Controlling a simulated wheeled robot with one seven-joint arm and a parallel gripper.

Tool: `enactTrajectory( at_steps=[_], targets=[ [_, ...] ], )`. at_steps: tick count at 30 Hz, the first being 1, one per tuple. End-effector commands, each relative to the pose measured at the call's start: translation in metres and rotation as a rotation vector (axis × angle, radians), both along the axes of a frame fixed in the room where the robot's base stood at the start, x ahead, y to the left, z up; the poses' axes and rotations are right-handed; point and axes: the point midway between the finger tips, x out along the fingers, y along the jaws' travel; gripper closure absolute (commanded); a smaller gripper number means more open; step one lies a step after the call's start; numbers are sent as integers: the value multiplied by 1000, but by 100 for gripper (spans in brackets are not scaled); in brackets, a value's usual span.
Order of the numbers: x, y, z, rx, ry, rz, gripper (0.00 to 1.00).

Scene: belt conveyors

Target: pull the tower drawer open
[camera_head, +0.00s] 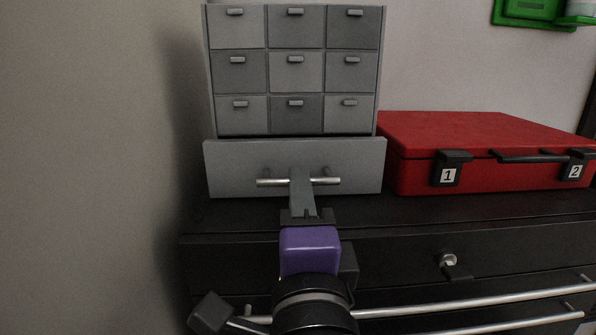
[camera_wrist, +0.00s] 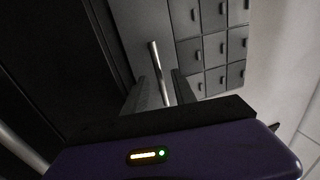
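The tower is a grey cabinet (camera_head: 293,92) with a grid of small drawers. It stands on a dark dresser and also shows in the wrist view (camera_wrist: 212,46). Below the grid is the wide grey drawer (camera_head: 232,165), with a horizontal metal bar handle (camera_head: 325,181). The handle also shows in the wrist view (camera_wrist: 155,58). The drawer front looks slightly wider than the cabinet above it; how far it stands out is hard to judge. My gripper (camera_head: 302,182) is at the middle of the bar. In the wrist view its fingers (camera_wrist: 163,86) lie on either side of the bar, with a slight gap showing.
A red case (camera_head: 480,138) with black latches marked 1 and 2 lies right of the tower, close to the drawer's right edge. The dark dresser (camera_head: 390,250) below has a knob (camera_head: 447,260) and long metal bars (camera_head: 480,307). A wall is at the left.

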Motion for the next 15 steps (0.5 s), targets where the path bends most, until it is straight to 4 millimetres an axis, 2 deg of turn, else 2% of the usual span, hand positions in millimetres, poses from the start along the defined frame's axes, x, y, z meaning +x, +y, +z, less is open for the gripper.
enactTrajectory(
  at_steps=[1, 6, 15],
  targets=[
    [9, -1, 4, -1, 2, -2, 68],
    [27, 0, 7, -1, 0, -1, 68],
    [34, 0, 7, -1, -1, 0, 68]
  ],
)
